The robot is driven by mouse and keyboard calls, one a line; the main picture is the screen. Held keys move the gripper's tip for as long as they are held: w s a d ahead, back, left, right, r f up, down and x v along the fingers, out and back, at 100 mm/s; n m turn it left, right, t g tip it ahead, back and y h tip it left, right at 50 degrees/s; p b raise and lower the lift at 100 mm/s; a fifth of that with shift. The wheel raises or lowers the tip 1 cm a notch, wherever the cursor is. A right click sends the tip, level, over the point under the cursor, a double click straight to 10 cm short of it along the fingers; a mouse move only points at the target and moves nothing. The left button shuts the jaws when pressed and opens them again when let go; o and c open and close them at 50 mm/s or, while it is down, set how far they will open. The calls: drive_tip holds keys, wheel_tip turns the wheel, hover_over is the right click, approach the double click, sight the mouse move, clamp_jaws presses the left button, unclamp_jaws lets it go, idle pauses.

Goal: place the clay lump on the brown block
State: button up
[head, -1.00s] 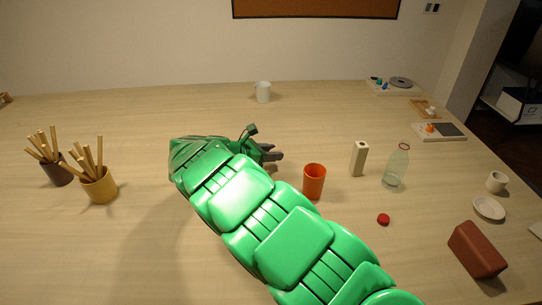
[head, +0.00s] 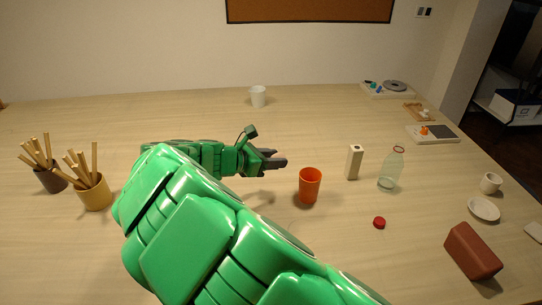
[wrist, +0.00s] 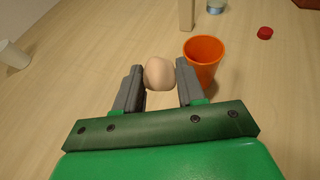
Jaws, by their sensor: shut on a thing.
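The clay lump (wrist: 159,74) is a pale, rounded ball between the two dark fingers of my gripper (wrist: 160,80) in the wrist view. The fingers are shut on it. In the head view my gripper (head: 281,160) is over the middle of the table, left of and behind the orange cup, and the lump cannot be made out there. The brown block (head: 473,252) is a reddish-brown oblong at the right front of the table, well apart from my gripper. Its top looks bare.
The orange cup (head: 309,186) stands close to my gripper. A cream post (head: 354,162), a clear bottle (head: 391,171) and a red cap (head: 379,223) lie between there and the block. A white saucer (head: 484,209) and small cup (head: 491,183) are behind the block.

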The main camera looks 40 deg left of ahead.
drive_tip(key=shift+s+d+r, duration=0.3)
drive_tip(key=shift+s+d, duration=0.15)
drive_tip(key=shift+d, duration=0.1)
drive_tip(key=shift+s+d+r, duration=0.3)
drive_tip(key=shift+s+d, duration=0.1)
drive_tip(key=shift+d, duration=0.15)
